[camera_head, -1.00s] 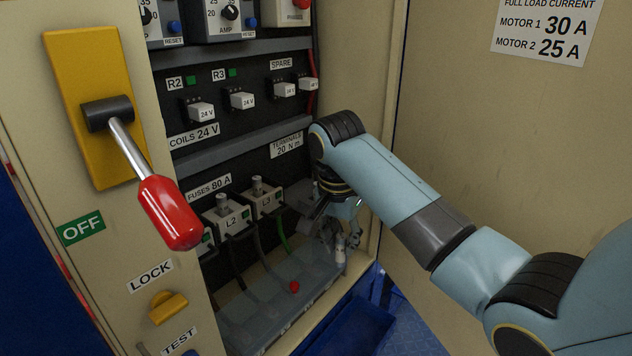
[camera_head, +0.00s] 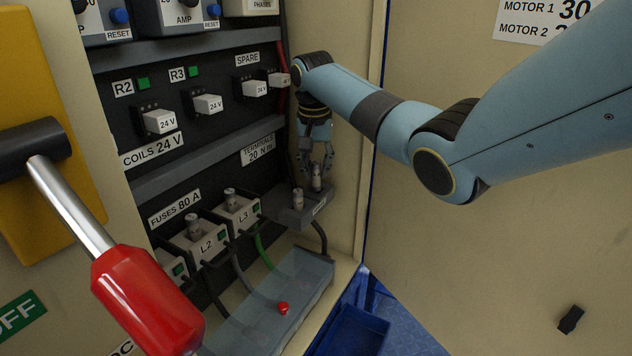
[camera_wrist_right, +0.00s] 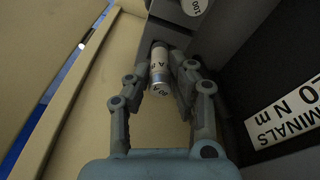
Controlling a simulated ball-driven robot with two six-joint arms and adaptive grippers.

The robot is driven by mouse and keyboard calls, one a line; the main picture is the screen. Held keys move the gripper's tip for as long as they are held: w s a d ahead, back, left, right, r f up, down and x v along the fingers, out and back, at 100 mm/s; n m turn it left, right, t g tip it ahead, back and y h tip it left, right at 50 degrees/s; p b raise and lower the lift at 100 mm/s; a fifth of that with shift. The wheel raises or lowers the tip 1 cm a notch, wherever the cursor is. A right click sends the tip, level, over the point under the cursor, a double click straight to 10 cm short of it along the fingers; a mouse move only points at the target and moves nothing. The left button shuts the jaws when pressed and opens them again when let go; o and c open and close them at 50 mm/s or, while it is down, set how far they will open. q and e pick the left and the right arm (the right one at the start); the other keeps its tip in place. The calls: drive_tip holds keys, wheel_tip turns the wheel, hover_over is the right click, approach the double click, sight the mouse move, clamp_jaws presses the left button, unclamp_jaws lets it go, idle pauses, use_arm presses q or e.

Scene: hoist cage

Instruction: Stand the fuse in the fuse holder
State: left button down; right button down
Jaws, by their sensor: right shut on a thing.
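The fuse (camera_wrist_right: 159,70), a pale cylinder with metal ends, is between the fingers of my right gripper (camera_wrist_right: 158,88) in the right wrist view. In the head view the gripper (camera_head: 317,160) points down, shut on this fuse (camera_head: 317,178) over the grey rack (camera_head: 290,212). I cannot tell whether the fuse's lower end touches the rack. A second fuse (camera_head: 298,199) stands upright beside it. The white fuse holders L2 (camera_head: 205,245) and L3 (camera_head: 240,212) each have an upright fuse. A holder further left (camera_head: 172,268) is partly hidden by the lever. My left gripper is out of view.
A red-handled lever (camera_head: 145,300) juts out at the front left. A translucent tray (camera_head: 312,275) with a red piece (camera_head: 283,308) lies below the holders. The cabinet's side wall (camera_head: 345,60) is close right of my gripper. Cables hang below the holders.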

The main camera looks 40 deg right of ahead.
sight(316, 178)
drive_tip(key=shift+w+d+f, duration=0.1)
drive_tip(key=shift+w+d, duration=0.4)
drive_tip(key=shift+d, duration=0.05)
wheel_tip(316, 178, down, 3)
drive_tip(key=shift+r+b, duration=0.1)
drive_tip(key=shift+b, duration=0.25)
drive_tip(key=shift+f, duration=0.25)
drive_tip(key=shift+f, duration=0.1)
drive_tip(key=c, duration=1.2)
unclamp_jaws()
drive_tip(key=shift+o, duration=0.2)
drive_tip(key=r, duration=0.4)
drive_tip(key=a+r+p, duration=0.1)
drive_tip(key=r, duration=0.3)
drive_tip(key=s+r+p, duration=0.1)
drive_tip(key=r, duration=0.3)
drive_tip(key=shift+a, duration=0.25)
